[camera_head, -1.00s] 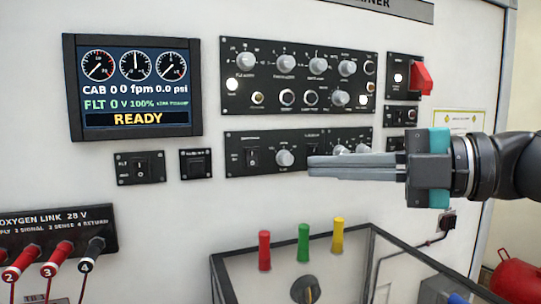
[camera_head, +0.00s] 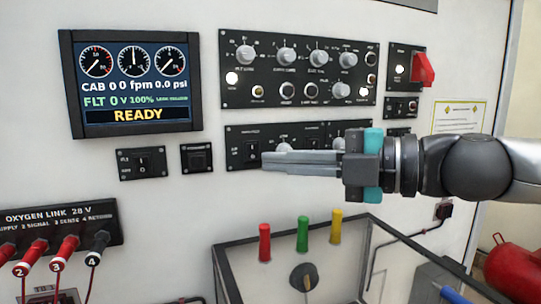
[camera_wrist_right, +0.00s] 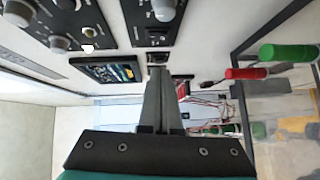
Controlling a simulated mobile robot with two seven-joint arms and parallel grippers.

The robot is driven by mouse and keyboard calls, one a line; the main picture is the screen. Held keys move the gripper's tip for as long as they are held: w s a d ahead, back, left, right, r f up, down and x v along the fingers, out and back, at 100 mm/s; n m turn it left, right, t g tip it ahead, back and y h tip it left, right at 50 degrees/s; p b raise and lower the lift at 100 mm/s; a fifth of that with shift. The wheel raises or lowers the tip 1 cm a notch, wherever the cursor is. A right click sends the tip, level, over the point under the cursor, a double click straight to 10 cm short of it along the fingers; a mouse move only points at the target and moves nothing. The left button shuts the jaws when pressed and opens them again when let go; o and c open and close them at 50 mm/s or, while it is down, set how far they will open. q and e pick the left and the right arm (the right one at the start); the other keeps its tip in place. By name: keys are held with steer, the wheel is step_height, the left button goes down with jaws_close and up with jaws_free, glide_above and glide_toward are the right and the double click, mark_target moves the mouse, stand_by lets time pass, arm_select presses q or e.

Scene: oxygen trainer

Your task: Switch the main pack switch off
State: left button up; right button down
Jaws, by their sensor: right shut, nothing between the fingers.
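The lower black panel (camera_head: 233,135) carries a rocker switch (camera_head: 253,149) at its left end. It is probably the main pack switch, but its label is too small to read. It also shows in the right wrist view (camera_wrist_right: 157,39). My right gripper (camera_head: 265,161) is shut and empty, its fingers pointing left across the panel front. The fingertips are just right of and slightly below the rocker; I cannot tell whether they touch it. The fingers and palm hide much of the panel's right part. In the right wrist view my right gripper (camera_wrist_right: 159,72) shows closed fingers. My left gripper is out of view.
A display (camera_head: 130,88) reads READY. Two small switch panels, one left (camera_head: 141,164) and one nearer (camera_head: 196,158), sit below it. The knob panel (camera_head: 297,70) is above, with a red-covered switch (camera_head: 423,70) right. Red, green and yellow handles (camera_head: 303,234) stand below.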

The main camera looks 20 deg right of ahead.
mark_target(252, 152)
steer(key=shift+w+a+f+b, duration=0.1)
steer(key=shift+w+f+b, duration=0.05)
steer(key=shift+w, duration=0.9)
steer(key=shift+w+a+f+b, duration=0.1)
steer(key=shift+w+b, duration=0.05)
steer(key=shift+w, duration=0.85)
